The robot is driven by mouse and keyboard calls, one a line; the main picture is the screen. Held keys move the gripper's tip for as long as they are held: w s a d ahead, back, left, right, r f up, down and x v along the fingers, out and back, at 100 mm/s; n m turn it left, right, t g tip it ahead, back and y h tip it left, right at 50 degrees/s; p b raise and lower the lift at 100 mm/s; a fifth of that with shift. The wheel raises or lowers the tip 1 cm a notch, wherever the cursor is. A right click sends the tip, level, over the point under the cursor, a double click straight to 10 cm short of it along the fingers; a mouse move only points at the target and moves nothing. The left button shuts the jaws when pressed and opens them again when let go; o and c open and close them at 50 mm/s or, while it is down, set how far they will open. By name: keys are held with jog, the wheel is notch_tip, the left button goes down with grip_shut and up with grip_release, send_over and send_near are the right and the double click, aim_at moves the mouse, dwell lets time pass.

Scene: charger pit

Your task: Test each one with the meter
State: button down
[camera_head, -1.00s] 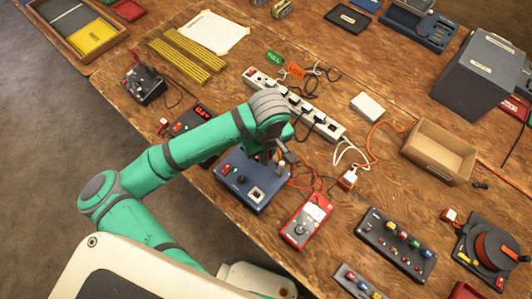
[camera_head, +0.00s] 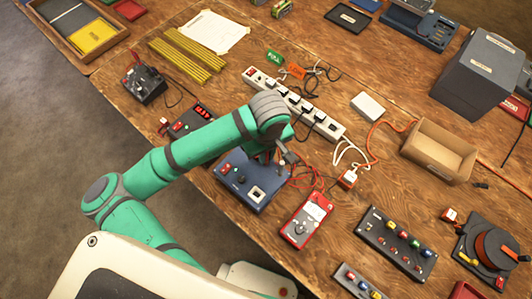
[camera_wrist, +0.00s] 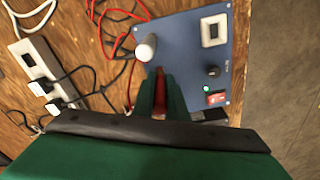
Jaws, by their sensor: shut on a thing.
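The red multimeter (camera_head: 306,220) lies on the wooden table, right of a blue test box (camera_head: 253,184). My gripper (camera_wrist: 160,88) is over the blue box and its green fingers are shut on a small red piece (camera_wrist: 159,97), mostly hidden between them. In the wrist view the blue box shows a white-framed square socket (camera_wrist: 214,32), a dark knob (camera_wrist: 213,72), a lit green lamp (camera_wrist: 206,88) and a red switch (camera_wrist: 217,99). A white-topped post (camera_wrist: 146,46) stands beside the fingertips. I cannot tell whether the red piece touches the box.
A white power strip (camera_head: 292,103) with several black plugs lies behind the box, with loose red and white cables. A black panel with coloured knobs (camera_head: 396,245) and an open cardboard box (camera_head: 440,151) are at right. Bare table shows near the multimeter.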

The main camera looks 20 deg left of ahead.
jog(key=shift+f, duration=0.65)
dwell(1.0)
jog(key=c, duration=1.4)
grip_release()
jog(key=shift+o, duration=0.2)
jog(key=shift+r, duration=0.1)
jog(key=shift+r, duration=3.7)
jog(key=shift+f, duration=0.15)
